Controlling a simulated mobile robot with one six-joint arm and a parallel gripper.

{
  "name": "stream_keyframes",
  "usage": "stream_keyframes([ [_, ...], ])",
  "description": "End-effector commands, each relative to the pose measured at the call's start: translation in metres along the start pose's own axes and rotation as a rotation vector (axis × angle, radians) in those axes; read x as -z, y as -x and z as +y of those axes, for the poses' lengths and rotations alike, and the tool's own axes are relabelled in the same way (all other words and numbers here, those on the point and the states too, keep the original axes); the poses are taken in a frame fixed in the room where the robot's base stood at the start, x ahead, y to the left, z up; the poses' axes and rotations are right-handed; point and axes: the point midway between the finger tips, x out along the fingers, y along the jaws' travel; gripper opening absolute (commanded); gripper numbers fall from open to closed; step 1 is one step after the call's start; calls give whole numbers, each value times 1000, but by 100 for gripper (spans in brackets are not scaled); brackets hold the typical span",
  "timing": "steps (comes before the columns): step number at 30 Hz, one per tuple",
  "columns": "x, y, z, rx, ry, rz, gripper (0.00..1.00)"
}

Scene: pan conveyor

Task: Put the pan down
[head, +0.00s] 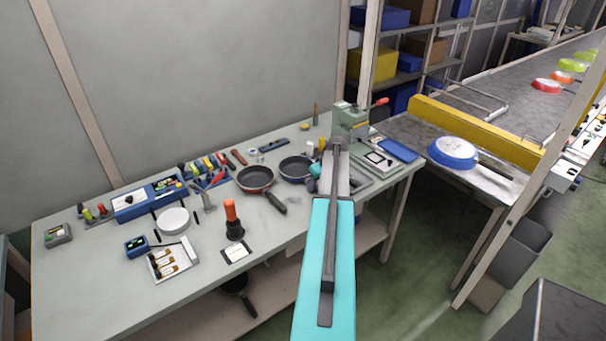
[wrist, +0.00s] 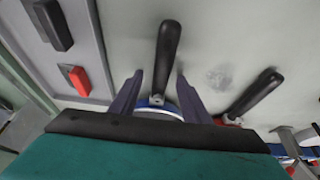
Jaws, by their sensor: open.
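A blue-rimmed dark pan (head: 293,168) sits upright on the grey-green workbench (head: 85,270), its handle hidden behind my arm in the head view. In the wrist view its black handle (wrist: 168,48) points away between the fingertips, and part of its blue rim (wrist: 158,108) shows at the base of the fingers. My gripper (wrist: 159,76) is open, with a purple finger on either side of the handle; I cannot see finger contact. A red-rimmed pan (head: 255,179) sits just left on the bench, and its handle (wrist: 255,95) shows right of the fingers in the wrist view.
A blue pan (head: 452,152) lies upside down at the conveyor's near end (head: 500,183); red, orange and green pans are farther along. A press-like machine (head: 350,125) stands behind my gripper. A black-and-orange tool (head: 232,218) and several small tools crowd the bench. Its front left is clear.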

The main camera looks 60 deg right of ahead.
Motion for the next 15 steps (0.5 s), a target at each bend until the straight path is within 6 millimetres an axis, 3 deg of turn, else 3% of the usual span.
stream_keyframes([
  [15, 0, -5, -1, 0, 1, 0, 43],
])
